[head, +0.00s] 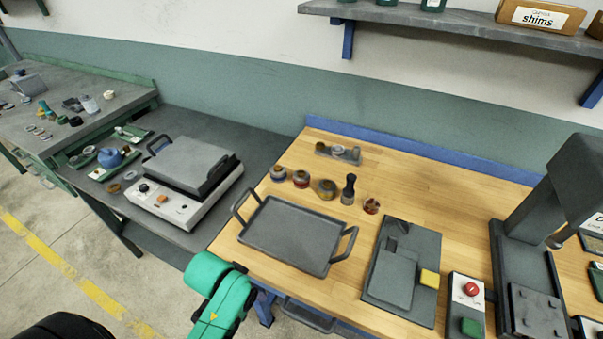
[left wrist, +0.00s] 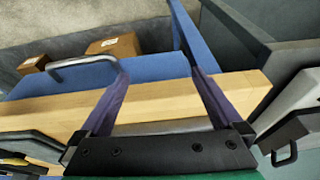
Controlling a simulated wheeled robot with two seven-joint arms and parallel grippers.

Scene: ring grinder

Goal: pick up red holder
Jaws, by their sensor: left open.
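Several small round ring-like pieces stand in a row on the wooden bench behind the dark tray. I cannot tell which is the red holder. My left gripper (left wrist: 158,72) is open and empty in the left wrist view, its two fingers spread near the bench's front edge. In the head view only my green left arm shows, low at the bench's front, well short of the round pieces. My right gripper is out of view.
The dark tray (head: 290,236) with raised handles lies between my left arm and the round pieces. A dark plate with a yellow block (head: 429,279), a red-button box (head: 471,289) and a tall press (head: 553,195) stand right. A hotplate machine (head: 185,198) is left.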

